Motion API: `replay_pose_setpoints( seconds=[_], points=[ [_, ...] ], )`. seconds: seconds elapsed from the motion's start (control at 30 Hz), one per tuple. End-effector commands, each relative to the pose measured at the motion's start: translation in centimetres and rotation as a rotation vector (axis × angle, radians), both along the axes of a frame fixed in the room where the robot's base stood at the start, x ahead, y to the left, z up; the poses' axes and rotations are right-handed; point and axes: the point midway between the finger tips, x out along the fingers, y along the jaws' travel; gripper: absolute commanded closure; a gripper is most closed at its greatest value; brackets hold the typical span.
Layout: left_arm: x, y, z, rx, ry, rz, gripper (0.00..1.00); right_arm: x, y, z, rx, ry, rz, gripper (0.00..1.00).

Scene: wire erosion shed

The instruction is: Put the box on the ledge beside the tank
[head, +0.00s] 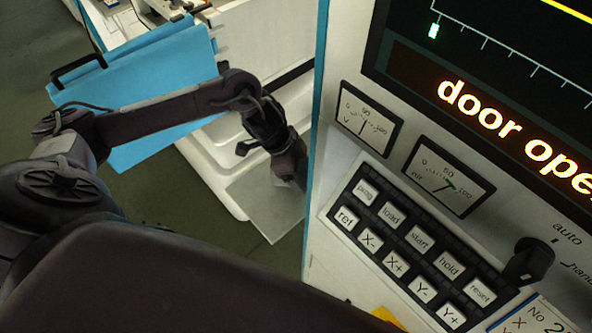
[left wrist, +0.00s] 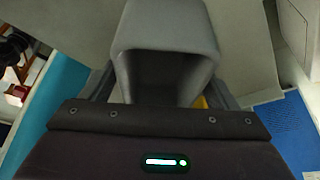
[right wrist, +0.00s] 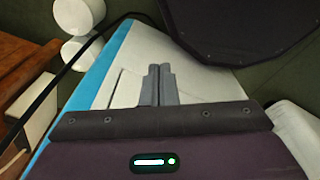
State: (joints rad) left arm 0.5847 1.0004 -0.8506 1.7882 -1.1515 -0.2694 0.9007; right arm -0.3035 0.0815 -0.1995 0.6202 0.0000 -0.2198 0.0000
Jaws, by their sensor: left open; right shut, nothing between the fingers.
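A grey box (left wrist: 165,35), hollow on its near side, sits between the fingers of my left gripper (left wrist: 160,88) in the left wrist view. The fingers are open, one on each side of it. Behind it lies a pale grey flat surface (left wrist: 242,50). In the head view my left gripper (head: 287,172) points down over a grey ledge (head: 265,217) beside the white tank body (head: 205,155); the box is hardly distinguishable there. I cannot tell whether the box touches the ledge. My right gripper (right wrist: 160,85) is shut and empty in the right wrist view.
A blue panel with a black handle (head: 80,70) stands behind my left arm. The control panel (head: 420,240) with keys and dials rises close to the right of my left gripper. In the right wrist view, a white, blue-edged surface (right wrist: 120,75) lies beyond the fingers.

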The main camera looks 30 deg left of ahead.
Motion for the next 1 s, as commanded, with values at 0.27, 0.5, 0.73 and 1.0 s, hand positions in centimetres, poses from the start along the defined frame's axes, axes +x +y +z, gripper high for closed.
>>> replay_pose_setpoints(
  seconds=[0.27, 0.5, 0.73, 1.0],
  points=[
    [0.02, -0.01, -0.33, 0.0, 0.0, 0.001, 0.18, -0.28, -0.11, 0.1, -0.002, 0.005, 0.0, 1.0],
    [0.01, 0.0, -0.35, 0.0, 0.0, 0.001, 0.19, 0.11, -0.09, 0.1, -0.001, 0.0, 0.0, 1.0],
    [0.0, 0.0, -0.35, 0.0, 0.0, 0.0, 0.5, 0.31, -0.04, 0.12, 0.0, -0.003, 0.0, 1.0],
    [0.02, 0.0, -0.31, 0.0, -0.001, 0.0, 0.73, 0.33, 0.12, 0.13, 0.002, -0.004, 0.0, 1.0]
  ],
)
